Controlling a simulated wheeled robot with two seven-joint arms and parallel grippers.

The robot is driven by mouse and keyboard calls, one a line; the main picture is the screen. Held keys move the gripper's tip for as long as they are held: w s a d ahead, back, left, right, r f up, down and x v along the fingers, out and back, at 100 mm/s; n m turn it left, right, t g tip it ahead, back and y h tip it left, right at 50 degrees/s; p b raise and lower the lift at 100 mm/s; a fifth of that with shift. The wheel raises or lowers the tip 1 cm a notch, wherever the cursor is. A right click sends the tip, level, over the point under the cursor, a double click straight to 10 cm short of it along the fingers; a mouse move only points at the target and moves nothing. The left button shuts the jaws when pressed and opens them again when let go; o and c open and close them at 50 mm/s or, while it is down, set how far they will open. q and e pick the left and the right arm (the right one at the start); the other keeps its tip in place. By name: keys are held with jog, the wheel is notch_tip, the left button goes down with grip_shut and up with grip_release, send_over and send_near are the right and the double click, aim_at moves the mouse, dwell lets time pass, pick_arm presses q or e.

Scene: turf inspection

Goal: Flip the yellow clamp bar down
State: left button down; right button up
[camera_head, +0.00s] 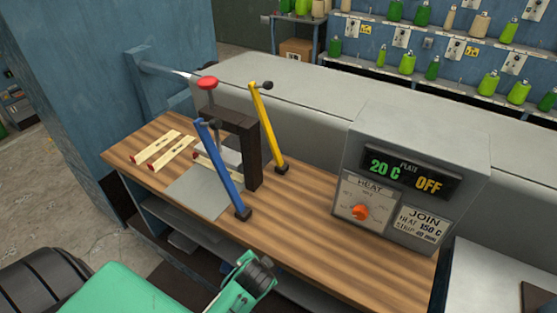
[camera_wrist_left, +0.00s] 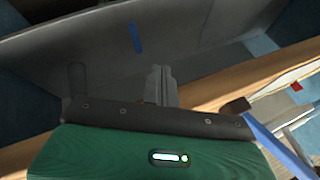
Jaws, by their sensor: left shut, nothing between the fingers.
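The yellow clamp bar (camera_head: 267,127) stands raised in the head view, its top leaning left. It has a dark knob at its upper end and a dark hinge block at its foot on the wooden bench (camera_head: 300,225). A blue clamp bar (camera_head: 220,165) also stands raised and leaning, nearer me; a blue bar shows at the right in the left wrist view (camera_wrist_left: 282,146). My left gripper (camera_wrist_left: 162,72) is shut and empty beside the bench edge. Its fingertips are not clear in the head view. My right gripper is not in view.
A dark post with a red knob (camera_head: 207,83) stands between the two bars. A grey plate (camera_head: 196,192) and pale strips (camera_head: 158,147) lie left of it. The control box (camera_head: 405,150) reads 20 C and OFF. Bare bench lies in front of the box.

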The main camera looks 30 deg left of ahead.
pick_arm(q)
notch_tip(320, 180, up, 7)
jog(key=a+y, duration=0.1)
jog(key=w+r+t+y, duration=0.1)
jog(key=w+r, duration=0.1)
jog(key=w, duration=0.1)
jog(key=w+a+r+y, duration=0.1)
jog(key=w, duration=0.3)
jog(key=w+a+r+m+t+y, duration=0.1)
jog(key=w+r, duration=0.1)
jog(key=w, duration=0.1)
jog(key=shift+w+a+r+t+y, duration=0.25)
jog(key=shift+w+r+t+y, duration=0.05)
jog(key=shift+w+r+y, duration=0.1)
jog(key=w+d+r+m+t+y, duration=0.3)
jog(key=w+r+m+t+y, duration=0.2)
jog(key=w+r, duration=1.2)
notch_tip(320, 180, up, 3)
jog(key=shift+y, duration=0.9)
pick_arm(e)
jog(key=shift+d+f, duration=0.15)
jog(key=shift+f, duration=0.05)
